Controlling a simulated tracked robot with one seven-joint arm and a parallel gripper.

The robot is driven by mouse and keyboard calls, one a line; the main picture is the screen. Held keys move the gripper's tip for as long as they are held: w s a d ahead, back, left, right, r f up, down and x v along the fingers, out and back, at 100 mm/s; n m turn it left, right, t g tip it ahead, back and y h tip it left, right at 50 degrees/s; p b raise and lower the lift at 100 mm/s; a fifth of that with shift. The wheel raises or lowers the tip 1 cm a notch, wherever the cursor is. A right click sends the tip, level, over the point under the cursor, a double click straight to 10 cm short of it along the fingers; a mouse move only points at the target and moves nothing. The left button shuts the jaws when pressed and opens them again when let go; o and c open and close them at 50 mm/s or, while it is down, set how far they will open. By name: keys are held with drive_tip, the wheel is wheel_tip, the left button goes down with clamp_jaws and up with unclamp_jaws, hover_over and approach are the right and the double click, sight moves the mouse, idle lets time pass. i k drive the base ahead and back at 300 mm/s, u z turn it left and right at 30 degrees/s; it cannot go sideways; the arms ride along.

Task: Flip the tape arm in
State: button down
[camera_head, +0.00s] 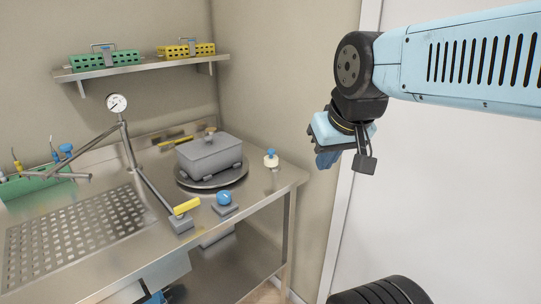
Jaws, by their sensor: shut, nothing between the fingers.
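A slim metal arm with a yellow grip (187,207) reaches across the front of the steel bench, its grip end over a small grey block (181,222). It looks like the tape arm, but no tape can be made out. A lidded grey box (210,156) sits on a round dark turntable (212,178) behind it. My gripper (326,160) is shut and empty, held in the air right of the bench and well apart from the yellow grip. Its fingertips are small and partly hidden by its own blue body.
A blue knob (224,198) on a grey base and a white bottle with a blue cap (271,159) stand on the bench (276,182). A pressure gauge (116,103) rises on a pipe at left. A wall shelf (140,67) holds green and yellow baskets. Open air separates gripper and bench.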

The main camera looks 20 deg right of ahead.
sight(272, 160)
drive_tip(key=k, duration=1.25)
drive_tip(key=u, duration=0.3)
drive_tip(key=i, duration=1.65)
drive_tip(key=z, duration=0.05)
